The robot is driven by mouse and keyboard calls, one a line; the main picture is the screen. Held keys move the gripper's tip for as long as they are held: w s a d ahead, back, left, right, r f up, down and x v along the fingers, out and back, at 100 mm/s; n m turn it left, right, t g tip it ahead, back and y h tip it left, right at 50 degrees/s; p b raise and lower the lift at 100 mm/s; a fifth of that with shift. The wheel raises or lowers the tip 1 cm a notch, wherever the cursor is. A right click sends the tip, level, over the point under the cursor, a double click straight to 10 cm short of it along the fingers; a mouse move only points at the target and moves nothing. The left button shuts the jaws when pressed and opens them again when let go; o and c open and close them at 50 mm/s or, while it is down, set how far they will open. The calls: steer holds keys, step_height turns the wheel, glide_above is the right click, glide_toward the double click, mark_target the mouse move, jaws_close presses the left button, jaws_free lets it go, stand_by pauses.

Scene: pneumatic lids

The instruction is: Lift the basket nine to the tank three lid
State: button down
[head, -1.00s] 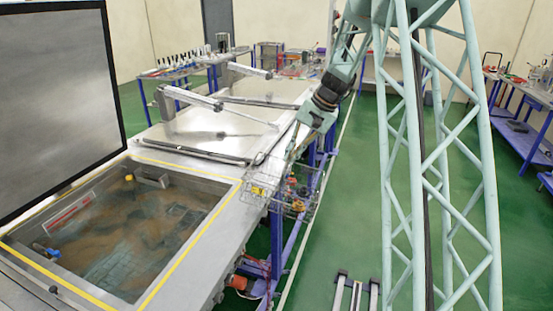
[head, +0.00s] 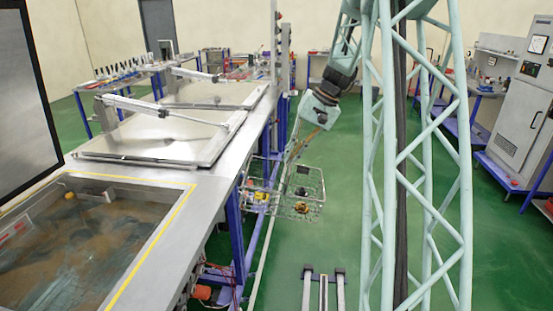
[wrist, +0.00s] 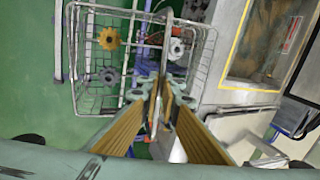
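A wire basket (head: 316,177) hangs below my gripper (head: 290,155), over the aisle floor just right of the tank bench. In the wrist view, the basket's wire frame (wrist: 207,65) surrounds a yellow gear (wrist: 109,39) and a grey gear (wrist: 109,75); a whitish part (wrist: 178,47) also shows within its outline. My gripper's fingers (wrist: 160,92) are close together at the basket's near middle, apparently on its handle; the exact contact is hidden. Two shut metal lids, a nearer one (head: 165,140) and a farther one (head: 210,95), lie along the bench. No tank number is readable.
An open tank (head: 90,235) with murky water and a yellow-edged rim is at the near left, its dark lid (head: 25,105) raised. A post (head: 276,70) stands at the bench's far right edge. Green floor (head: 345,190) is free right of the basket. A grey cabinet (head: 515,115) stands far right.

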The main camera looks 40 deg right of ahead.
steer(key=s+d+b, duration=0.4)
steer(key=s+d, duration=0.5)
steer(key=s, duration=0.4)
steer(key=shift+s+d+f, duration=0.2)
steer(key=shift+s+f, duration=0.1)
steer(key=shift+f, duration=0.05)
steer(key=shift+w+d, duration=0.1)
